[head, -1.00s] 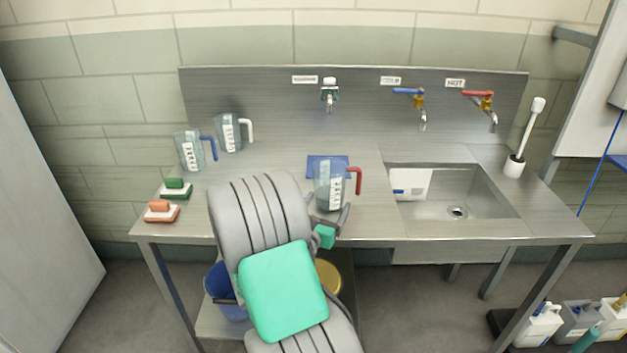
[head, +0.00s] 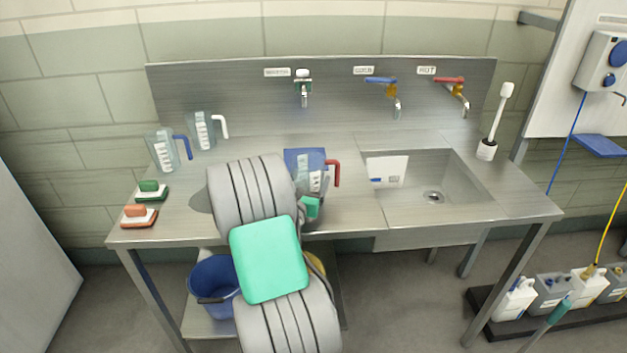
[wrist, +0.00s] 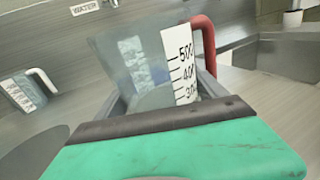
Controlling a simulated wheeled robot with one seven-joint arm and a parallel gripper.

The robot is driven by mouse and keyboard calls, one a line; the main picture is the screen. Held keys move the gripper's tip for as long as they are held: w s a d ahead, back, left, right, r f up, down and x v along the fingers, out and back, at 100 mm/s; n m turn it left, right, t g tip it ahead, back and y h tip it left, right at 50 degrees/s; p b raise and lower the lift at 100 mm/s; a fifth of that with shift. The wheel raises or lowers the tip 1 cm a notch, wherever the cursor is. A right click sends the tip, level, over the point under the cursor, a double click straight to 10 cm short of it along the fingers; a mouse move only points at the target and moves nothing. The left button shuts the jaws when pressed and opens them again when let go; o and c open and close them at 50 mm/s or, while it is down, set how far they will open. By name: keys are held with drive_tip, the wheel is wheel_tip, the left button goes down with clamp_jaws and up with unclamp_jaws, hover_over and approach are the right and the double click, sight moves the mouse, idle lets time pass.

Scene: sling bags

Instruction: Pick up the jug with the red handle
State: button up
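The clear jug with the red handle (head: 335,173) stands on the steel bench, left of the sink and in front of a blue cloth. In the wrist view the jug (wrist: 140,65) fills the middle, with its white scale and red handle at right. My gripper (head: 311,192) is at the jug's near side, partly hidden by my arm. In the wrist view the gripper's fingers (wrist: 162,95) are spread, one on each side of the jug. I see no clear grip, and whether they touch it I cannot tell.
A blue-handled jug (head: 163,151) and a white-handled jug (head: 202,131) stand at the back left. Green (head: 151,191) and orange (head: 139,216) brushes lie at the left edge. The sink (head: 462,190) is at right, with taps behind. A white brush (head: 487,150) stands beyond it.

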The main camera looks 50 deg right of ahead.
drive_tip(key=c, duration=1.3)
drive_tip(key=shift+r, duration=0.1)
